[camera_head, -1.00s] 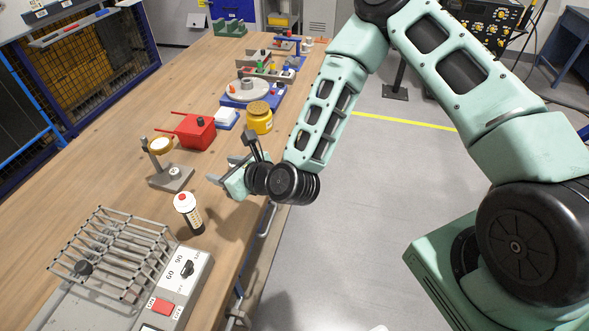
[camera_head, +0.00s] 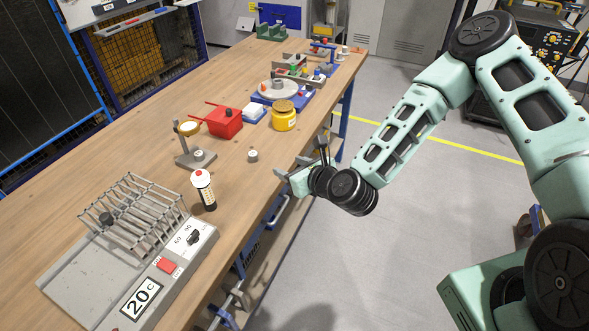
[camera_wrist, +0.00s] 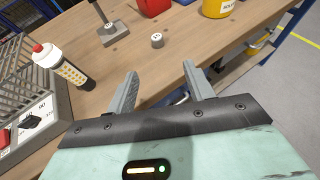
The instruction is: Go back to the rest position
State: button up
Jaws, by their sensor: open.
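My gripper (camera_head: 283,179) is at the near edge of the wooden bench, left of the end of my forearm in the head view. In the wrist view its two grey fingers (camera_wrist: 160,70) stand apart with nothing between them. A small grey cylinder with a marked top (camera_head: 252,156) stands upright on the bench, apart from the fingers. It also shows in the wrist view (camera_wrist: 157,40), just beyond the gap between the fingertips.
The bench (camera_head: 130,145) carries a wire rack (camera_head: 135,215) on a heater unit, a red-capped bottle (camera_head: 203,190), a small stand (camera_head: 193,157), a red box (camera_head: 223,122), a yellow jar (camera_head: 284,118) and a grey turntable (camera_head: 279,90). Open floor (camera_head: 400,260) lies right of it.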

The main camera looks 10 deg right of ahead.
dwell(0.5)
jog(key=s+a+r+n+g+y, duration=0.1)
jog(key=s+a+r+n+g, duration=0.25)
jog(key=n, duration=0.65)
jog(key=s+a+r+n+g, duration=0.1)
jog(key=s+a+n+g, duration=0.25)
jog(key=s+n, duration=0.5)
jog(key=s+d+r+n+g+h, duration=0.2)
jog(key=s+d+r+n+h, duration=0.1)
jog(key=s+r+n, duration=0.3)
jog(key=s+d+r+n+g+h, duration=0.2)
jog(key=s+d+r+n, duration=0.4)
jog(key=s+n, duration=0.5)
jog(key=r+n+g, duration=0.1)
jog(key=n, duration=0.2)
jog(key=shift+r+h+b, duration=0.3)
jog(key=shift+h, duration=0.1)
